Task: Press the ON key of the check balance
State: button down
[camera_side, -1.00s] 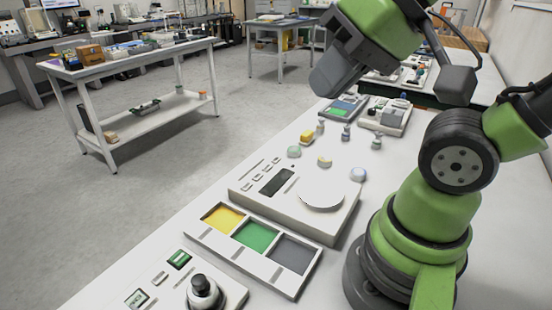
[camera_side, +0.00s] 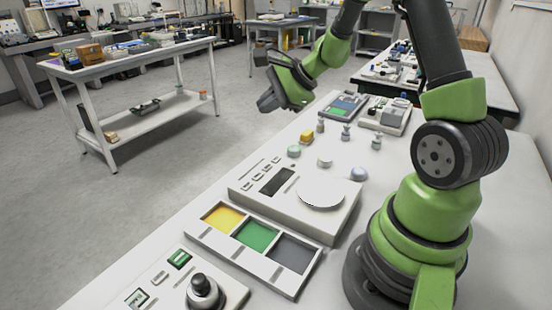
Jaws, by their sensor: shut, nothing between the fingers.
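A white balance (camera_side: 244,204) with a round pan (camera_side: 320,194) stands in the middle of the bench. I take it to be the check balance. Its display (camera_side: 277,181) is dark, and several small keys (camera_side: 259,175) sit on its left part; their labels are too small to read. My gripper (camera_side: 268,104) is shut and empty. It is in the air near the bench's left edge, beyond the balance in the picture and clear of its keys.
A tray with yellow, green and grey compartments (camera_side: 252,256) lies in front of the balance. A control box with a black knob (camera_side: 203,290) is nearer still.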

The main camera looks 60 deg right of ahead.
aim_at(276, 160)
jog(key=d+f+m+h, duration=0.1)
jog(key=d+f+m, duration=0.1)
jog(key=d+f, duration=0.1)
jog(key=shift+d+f, duration=0.15)
jog(key=shift+f, duration=4.4)
jog(key=shift+f, duration=0.4)
jog(key=shift+f, duration=0.35)
jog(key=shift+r, duration=0.8)
